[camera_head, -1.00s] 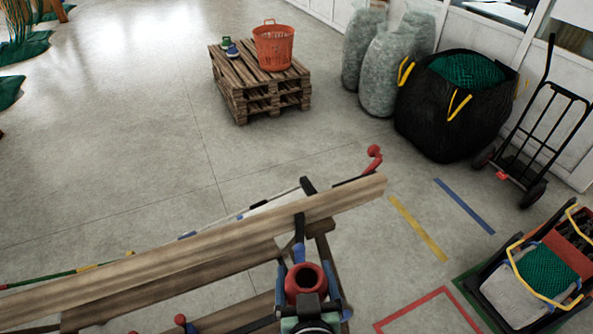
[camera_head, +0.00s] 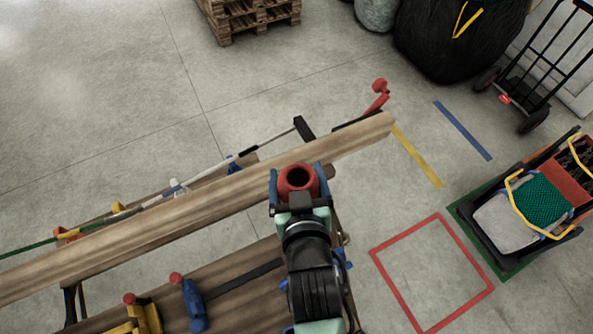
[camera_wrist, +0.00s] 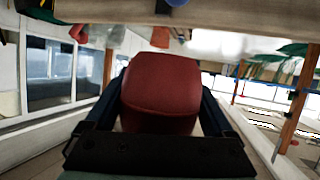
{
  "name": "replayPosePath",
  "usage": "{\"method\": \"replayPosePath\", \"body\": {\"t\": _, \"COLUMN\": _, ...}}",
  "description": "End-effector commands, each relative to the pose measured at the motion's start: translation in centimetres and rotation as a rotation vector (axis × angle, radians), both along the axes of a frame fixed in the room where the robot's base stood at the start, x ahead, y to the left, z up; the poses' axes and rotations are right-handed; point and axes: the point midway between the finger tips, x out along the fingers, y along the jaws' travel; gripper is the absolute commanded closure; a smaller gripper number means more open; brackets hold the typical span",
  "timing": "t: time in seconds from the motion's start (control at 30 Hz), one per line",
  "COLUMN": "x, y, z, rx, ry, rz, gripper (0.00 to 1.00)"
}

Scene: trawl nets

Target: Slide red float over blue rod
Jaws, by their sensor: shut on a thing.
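My gripper (camera_head: 298,184) is shut on the red float (camera_head: 313,181), with a blue finger on each side. The float's dark round hole faces up toward the head camera. The float (camera_wrist: 162,90) also fills the middle of the wrist view. In the head view it appears over the front edge of a long wooden beam; its height above the beam is unclear. A thin rod (camera_head: 264,144) with differently coloured stretches runs beyond the beam to a black holder (camera_head: 304,129). I cannot make out a plainly blue rod. The float is apart from the thin rod.
The wooden beam (camera_head: 150,227) slants across the rack. Red-tipped posts, a blue piece (camera_head: 194,305) and yellow pieces (camera_head: 140,322) stand at the lower left. A red taped square (camera_head: 432,270) and a loaded crate (camera_head: 518,218) lie to the right. Floor beyond the beam is mostly open.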

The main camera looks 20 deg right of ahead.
Motion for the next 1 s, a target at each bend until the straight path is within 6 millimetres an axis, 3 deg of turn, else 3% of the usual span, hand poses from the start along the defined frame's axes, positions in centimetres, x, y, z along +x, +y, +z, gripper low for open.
{"method": "replayPosePath", "body": {"t": 1.0, "x": 0.0, "y": 0.0, "z": -7.5, "rx": -0.001, "ry": 0.000, "rz": 0.000, "gripper": 0.69}}
